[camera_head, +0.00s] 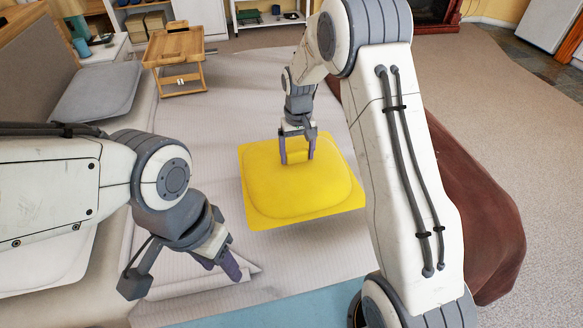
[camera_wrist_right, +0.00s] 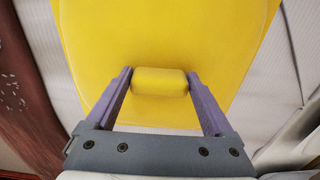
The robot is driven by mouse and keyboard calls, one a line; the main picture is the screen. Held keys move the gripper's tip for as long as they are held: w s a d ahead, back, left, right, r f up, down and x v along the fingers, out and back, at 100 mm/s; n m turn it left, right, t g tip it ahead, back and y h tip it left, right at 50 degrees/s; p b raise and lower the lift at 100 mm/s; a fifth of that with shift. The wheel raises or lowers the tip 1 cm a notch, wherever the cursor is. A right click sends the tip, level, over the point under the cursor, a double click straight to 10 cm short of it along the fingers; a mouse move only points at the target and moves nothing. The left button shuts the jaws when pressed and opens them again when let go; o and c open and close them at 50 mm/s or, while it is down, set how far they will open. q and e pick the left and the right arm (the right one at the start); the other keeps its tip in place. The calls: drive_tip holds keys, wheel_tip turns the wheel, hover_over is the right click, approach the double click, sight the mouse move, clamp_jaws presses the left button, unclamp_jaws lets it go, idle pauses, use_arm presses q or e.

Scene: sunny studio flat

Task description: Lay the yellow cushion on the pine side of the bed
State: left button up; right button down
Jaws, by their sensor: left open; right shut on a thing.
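The yellow cushion (camera_head: 290,190) is a flat square pad with a raised block in its middle. My right gripper (camera_head: 297,155) is shut on that block, which shows between its fingers in the right wrist view (camera_wrist_right: 159,82). The cushion is over the middle of the pale bed (camera_head: 260,75); I cannot tell whether its underside touches the cover. My left gripper (camera_head: 183,270) is open and empty, low over the near part of the bed, left of the cushion. My right arm hides part of the bed to the cushion's right.
A wooden tray table (camera_head: 178,60) stands at the bed's far left corner. A grey pillow (camera_head: 95,92) lies by the headboard at left. A red-brown throw (camera_head: 480,220) hangs along the right edge. A blue strip (camera_head: 265,312) lies along the near side. The cover beyond the cushion is clear.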

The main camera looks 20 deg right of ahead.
sight(296, 163)
drive_tip(key=shift+s+a+f, duration=0.25)
drive_tip(key=shift+s+f, duration=0.05)
drive_tip(key=shift+f, duration=1.95)
unclamp_jaws()
wheel_tip(296, 163, up, 12)
drive_tip(key=s+a+r+n, duration=0.2)
drive_tip(key=s+a+r, duration=0.1)
drive_tip(key=s+a, duration=0.25)
drive_tip(key=s+a+r+n, duration=0.1)
drive_tip(key=s+a+r, duration=0.25)
drive_tip(key=s, duration=0.35)
drive_tip(key=s+a+n, duration=0.1)
drive_tip(key=s+n, duration=0.1)
drive_tip(key=s, duration=0.8)
drive_tip(key=s+a+n+y, duration=0.1)
drive_tip(key=s+n, duration=0.1)
drive_tip(key=s, duration=0.8)
drive_tip(key=shift+a+f+p, duration=0.25)
drive_tip(key=shift+a+p, duration=0.1)
drive_tip(key=shift+p, duration=0.05)
